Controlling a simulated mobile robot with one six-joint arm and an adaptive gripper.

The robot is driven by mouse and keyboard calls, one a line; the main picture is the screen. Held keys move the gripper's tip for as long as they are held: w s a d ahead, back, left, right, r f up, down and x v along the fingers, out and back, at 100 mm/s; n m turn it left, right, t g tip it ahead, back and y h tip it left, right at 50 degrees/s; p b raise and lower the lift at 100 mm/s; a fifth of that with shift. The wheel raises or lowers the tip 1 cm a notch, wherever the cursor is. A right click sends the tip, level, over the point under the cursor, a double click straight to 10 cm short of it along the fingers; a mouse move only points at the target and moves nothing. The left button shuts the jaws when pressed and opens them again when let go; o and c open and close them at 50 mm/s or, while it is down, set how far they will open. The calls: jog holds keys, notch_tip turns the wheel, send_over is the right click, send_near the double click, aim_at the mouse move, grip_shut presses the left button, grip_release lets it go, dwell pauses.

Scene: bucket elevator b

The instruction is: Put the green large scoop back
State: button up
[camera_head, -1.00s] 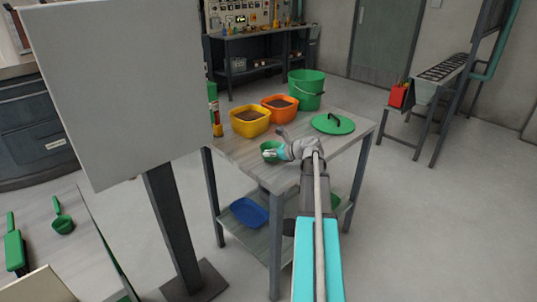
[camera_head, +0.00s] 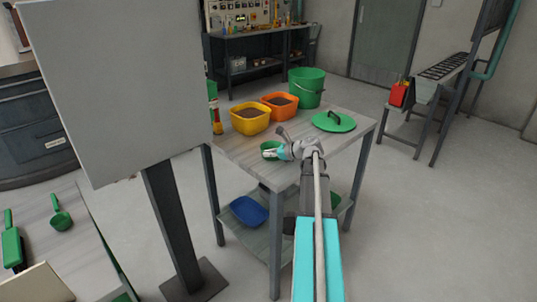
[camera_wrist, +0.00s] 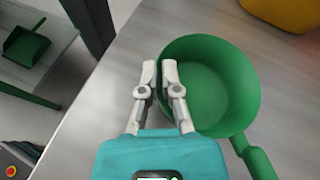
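The green large scoop, a round deep cup with a straight handle, shows in the wrist view (camera_wrist: 225,85) and at the near part of the table in the head view (camera_head: 268,147). My gripper (camera_wrist: 160,68) is shut on the left side of its rim, one finger on each side of the cup wall. The cup is upright and empty, and its handle points to the lower right in the wrist view. I cannot tell whether its base touches the tabletop (camera_head: 240,152).
Yellow (camera_head: 250,122) and orange (camera_head: 279,107) tubs of dark material, a green bucket (camera_head: 306,90) and a green lid (camera_head: 334,122) stand on the table. A grey panel (camera_head: 120,90) rises on the left. A side table (camera_head: 80,225) holds another green scoop (camera_head: 61,218) and a green pan (camera_head: 12,246).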

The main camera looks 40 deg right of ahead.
jog(key=o, duration=0.5)
jog(key=shift+r, duration=0.1)
notch_tip(320, 180, up, 8)
jog(key=p, duration=0.8)
jog(key=shift+s+d+r+p, duration=0.2)
jog(key=shift+r+p, duration=0.1)
jog(key=shift+p, duration=0.1)
jog(key=shift+w+d+r+p+v, duration=0.2)
jog(key=shift+p+v, duration=0.5)
jog(key=shift+v, duration=0.65)
jog(key=shift+w+d+r+p+v, duration=0.2)
jog(key=shift+p+v, duration=0.5)
jog(key=shift+v, duration=0.7)
jog(key=shift+w+d+r+p+v, duration=0.2)
jog(key=shift+p+v, duration=0.5)
jog(key=shift+v, duration=0.65)
jog(key=shift+s, duration=0.1)
